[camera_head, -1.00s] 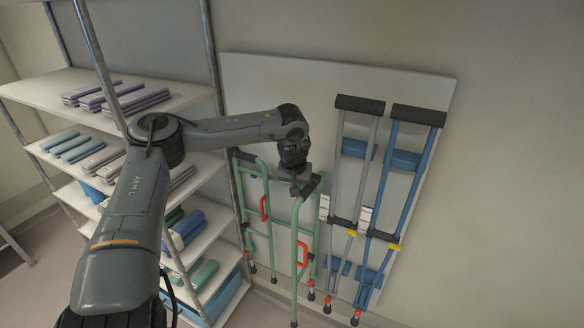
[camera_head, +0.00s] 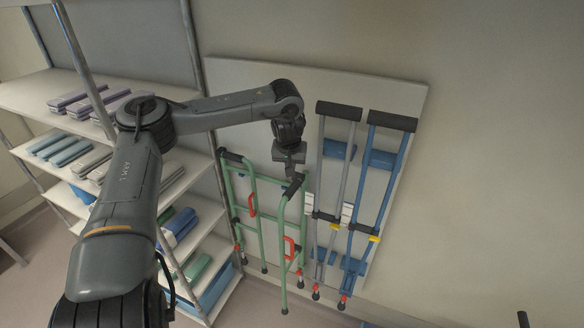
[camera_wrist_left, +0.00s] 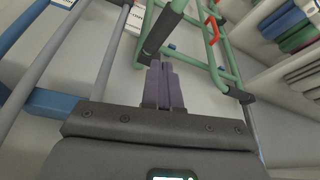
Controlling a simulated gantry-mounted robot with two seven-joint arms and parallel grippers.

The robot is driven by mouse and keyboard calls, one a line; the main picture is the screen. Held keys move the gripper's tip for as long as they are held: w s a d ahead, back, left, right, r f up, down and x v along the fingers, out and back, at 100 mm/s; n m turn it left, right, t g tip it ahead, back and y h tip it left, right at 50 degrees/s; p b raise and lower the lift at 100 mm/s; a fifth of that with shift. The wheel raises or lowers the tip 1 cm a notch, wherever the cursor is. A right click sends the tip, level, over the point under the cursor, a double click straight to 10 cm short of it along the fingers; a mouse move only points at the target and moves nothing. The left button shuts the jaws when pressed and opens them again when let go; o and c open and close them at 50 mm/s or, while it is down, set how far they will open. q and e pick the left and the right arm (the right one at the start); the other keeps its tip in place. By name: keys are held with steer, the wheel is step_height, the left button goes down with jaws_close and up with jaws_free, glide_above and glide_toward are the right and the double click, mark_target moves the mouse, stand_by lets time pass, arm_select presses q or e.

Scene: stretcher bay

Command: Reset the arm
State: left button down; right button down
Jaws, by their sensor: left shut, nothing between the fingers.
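My left gripper (camera_head: 291,172) shows in the head view at the end of my left arm, which reaches in from the left. It is in front of the wall board, close to the top of a green walking frame (camera_head: 259,215). In the left wrist view its purple-grey fingers (camera_wrist_left: 162,85) are together with nothing between them. The dark grip of the green frame (camera_wrist_left: 158,35) appears just beyond the fingertips; I cannot tell whether they touch. My right gripper is in neither view.
A grey crutch (camera_head: 321,190) and a blue crutch (camera_head: 382,185) hang on the pale board (camera_head: 245,80), right of my gripper. A shelf rack (camera_head: 165,92) with folded linens stands at left. The wall at right is bare.

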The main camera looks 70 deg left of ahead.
arm_select(q)
steer(key=w+d+f+m+t+h+p, duration=0.1)
steer(key=d+f+m, duration=0.2)
steer(key=d+f, duration=0.35)
steer(key=d+f+m+t, duration=0.1)
steer(key=d+f+m, duration=0.25)
steer(key=f, duration=0.55)
steer(key=d+f+m+t+h+p, duration=0.15)
steer(key=d+f+m, duration=0.5)
steer(key=d, duration=0.65)
steer(key=s+d+r, duration=0.1)
steer(key=s+d, duration=0.3)
steer(key=d, duration=0.3)
steer(key=s+d+r+g+h+p, duration=0.1)
steer(key=s+d+r, duration=0.1)
steer(key=s+d, duration=0.3)
steer(key=s+d+r+m+g, duration=0.1)
steer(key=s+d, duration=0.3)
steer(key=d, duration=0.6)
steer(key=shift+s+d+r+p, duration=0.2)
steer(key=shift+s+d+p, duration=0.05)
steer(key=shift+d+p, duration=0.05)
steer(key=shift+h, duration=0.25)
